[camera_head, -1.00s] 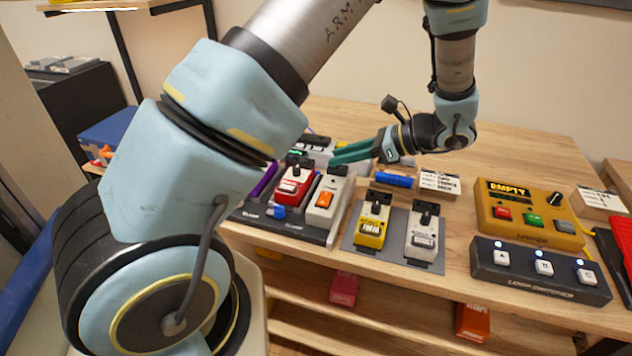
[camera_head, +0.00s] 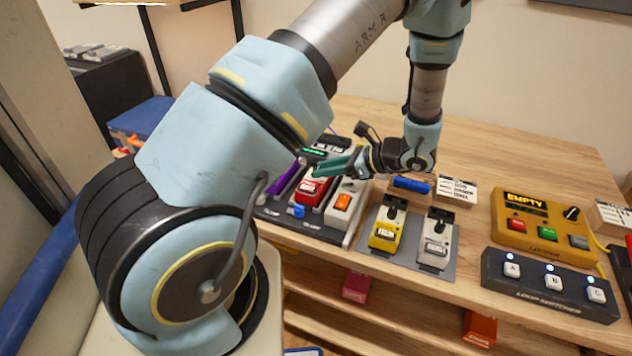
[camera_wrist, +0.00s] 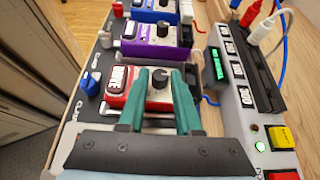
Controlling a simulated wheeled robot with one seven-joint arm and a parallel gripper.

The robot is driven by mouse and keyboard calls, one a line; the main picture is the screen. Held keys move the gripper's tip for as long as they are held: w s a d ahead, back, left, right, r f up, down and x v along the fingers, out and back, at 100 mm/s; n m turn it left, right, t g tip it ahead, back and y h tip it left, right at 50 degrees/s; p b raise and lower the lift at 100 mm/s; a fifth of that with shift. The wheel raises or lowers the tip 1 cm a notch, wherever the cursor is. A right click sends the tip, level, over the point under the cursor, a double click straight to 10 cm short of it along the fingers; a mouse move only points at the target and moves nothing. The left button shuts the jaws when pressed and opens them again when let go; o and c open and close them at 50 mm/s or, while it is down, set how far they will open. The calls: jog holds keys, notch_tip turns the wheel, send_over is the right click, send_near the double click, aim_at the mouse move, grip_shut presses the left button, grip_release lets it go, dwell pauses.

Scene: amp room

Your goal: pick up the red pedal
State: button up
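The red pedal (camera_head: 308,189) sits on the dark pedalboard (camera_head: 268,211), between a purple pedal and a white pedal with an orange label. My gripper (camera_head: 322,168) is just above its back part, fingers pointing left. My gripper (camera_wrist: 160,74) is open, with the pedal's red top and black knob showing between the fingertips. Whether the fingers touch the pedal cannot be told.
The purple pedal (camera_wrist: 155,52) and a blue pedal (camera_wrist: 155,14) stand close beside it. A grey switcher unit (camera_wrist: 232,80) with cables runs along the right. A yellow pedal (camera_head: 387,233) and a looper box (camera_head: 545,218) are farther right on the table.

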grip_shut()
dwell(1.4)
